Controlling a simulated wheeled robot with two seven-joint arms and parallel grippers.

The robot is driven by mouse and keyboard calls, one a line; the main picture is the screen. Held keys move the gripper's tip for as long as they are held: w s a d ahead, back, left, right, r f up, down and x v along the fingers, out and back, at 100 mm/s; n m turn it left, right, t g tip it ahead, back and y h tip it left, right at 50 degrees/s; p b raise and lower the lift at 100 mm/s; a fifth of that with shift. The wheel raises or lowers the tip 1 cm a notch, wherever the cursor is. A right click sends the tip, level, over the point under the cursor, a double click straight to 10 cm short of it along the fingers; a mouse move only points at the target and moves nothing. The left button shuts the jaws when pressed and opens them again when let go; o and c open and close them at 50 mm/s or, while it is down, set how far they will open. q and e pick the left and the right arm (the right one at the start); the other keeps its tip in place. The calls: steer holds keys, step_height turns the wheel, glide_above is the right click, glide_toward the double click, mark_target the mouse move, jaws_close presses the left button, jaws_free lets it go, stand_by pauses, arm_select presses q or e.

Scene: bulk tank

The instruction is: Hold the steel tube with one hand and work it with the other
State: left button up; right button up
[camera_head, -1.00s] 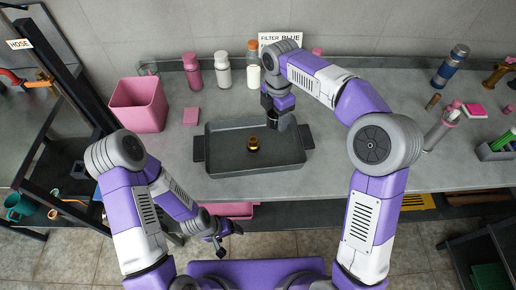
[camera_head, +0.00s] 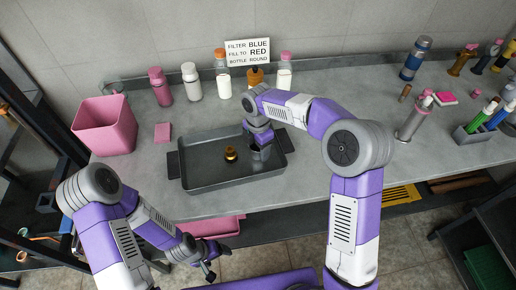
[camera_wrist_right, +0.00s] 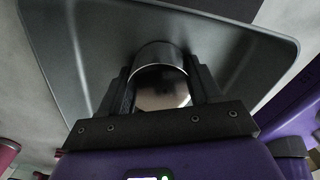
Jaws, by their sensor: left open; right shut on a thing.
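The steel tube (camera_wrist_right: 158,58) is a shiny grey cylinder between the fingers of my right gripper (camera_wrist_right: 160,88) in the right wrist view. In the head view my right gripper (camera_head: 260,142) holds it over the right part of a dark tray (camera_head: 205,184); the tube is largely hidden there. Whether the tube touches the tray floor I cannot tell. A small brass fitting (camera_head: 231,153) stands in the tray, left of the right gripper and apart from it. My left gripper (camera_head: 208,266) is open and empty, low in front of the bench edge.
A pink bin (camera_head: 105,126) and pink block (camera_head: 162,132) are left of the tray. Several bottles (camera_head: 190,82) and a sign (camera_head: 248,52) line the back. A steel cylinder with a pink top (camera_head: 413,120) and a pen holder (camera_head: 474,133) are at the right.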

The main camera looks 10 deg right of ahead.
steer(key=o, duration=1.2)
steer(key=shift+f, duration=0.1)
step_height(320, 180, up, 11)
steer(key=p, duration=0.4)
steer(key=shift+r, duration=0.7)
